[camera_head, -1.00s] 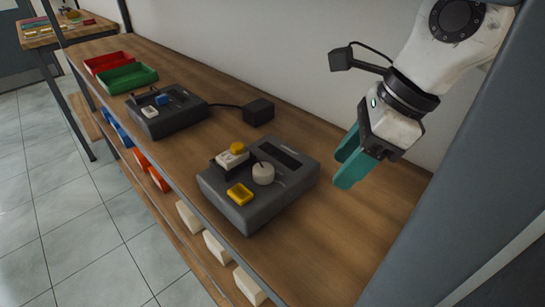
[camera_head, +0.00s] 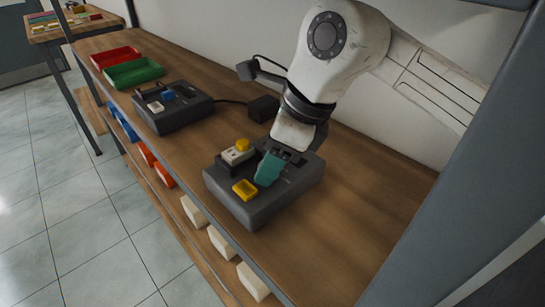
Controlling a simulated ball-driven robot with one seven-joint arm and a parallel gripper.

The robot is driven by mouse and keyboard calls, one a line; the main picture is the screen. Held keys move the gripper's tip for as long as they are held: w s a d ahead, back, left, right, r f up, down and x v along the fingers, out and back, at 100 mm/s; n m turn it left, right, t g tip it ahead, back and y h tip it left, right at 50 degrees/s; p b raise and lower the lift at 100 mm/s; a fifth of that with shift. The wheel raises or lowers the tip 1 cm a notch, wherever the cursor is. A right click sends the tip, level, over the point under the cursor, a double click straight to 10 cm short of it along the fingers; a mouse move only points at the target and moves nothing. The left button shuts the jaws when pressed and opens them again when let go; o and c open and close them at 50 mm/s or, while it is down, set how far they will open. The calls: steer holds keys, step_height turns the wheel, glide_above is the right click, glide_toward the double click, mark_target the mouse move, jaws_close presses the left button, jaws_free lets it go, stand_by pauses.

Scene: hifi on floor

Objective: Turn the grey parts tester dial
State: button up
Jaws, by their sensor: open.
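The grey parts tester (camera_head: 262,212) is a dark grey box on the wooden shelf top. It carries a yellow square tray (camera_head: 245,189) and a pale block with a yellow knob (camera_head: 240,151). My gripper (camera_head: 268,170), with teal fingers, is over the tester, where the round light grey dial stood in the earlier view. The fingers and wrist now hide the dial and the tester's display. I cannot tell whether the fingers touch the dial. My gripper is open.
A second grey device (camera_head: 172,108) with a blue part and a white part stands to the left, cabled to a black box (camera_head: 263,108). Green (camera_head: 134,73) and red (camera_head: 115,57) bins lie beyond. The shelf right of the tester is clear. A wall runs behind.

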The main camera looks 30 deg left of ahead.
steer(key=shift+c, duration=0.4)
steer(key=c, duration=0.7)
steer(key=m+t, duration=0.1)
steer(key=m, duration=0.3)
steer(key=shift+t, duration=0.4)
steer(key=shift+s+m+t+h+b, duration=0.15)
steer(key=shift+m+t+b, duration=0.35)
steer(key=shift+m, duration=0.7)
steer(key=shift+s+m+t+h+b, duration=0.25)
steer(key=shift+m+b, duration=0.35)
steer(key=shift+m, duration=0.6)
steer(key=shift+w, duration=0.2)
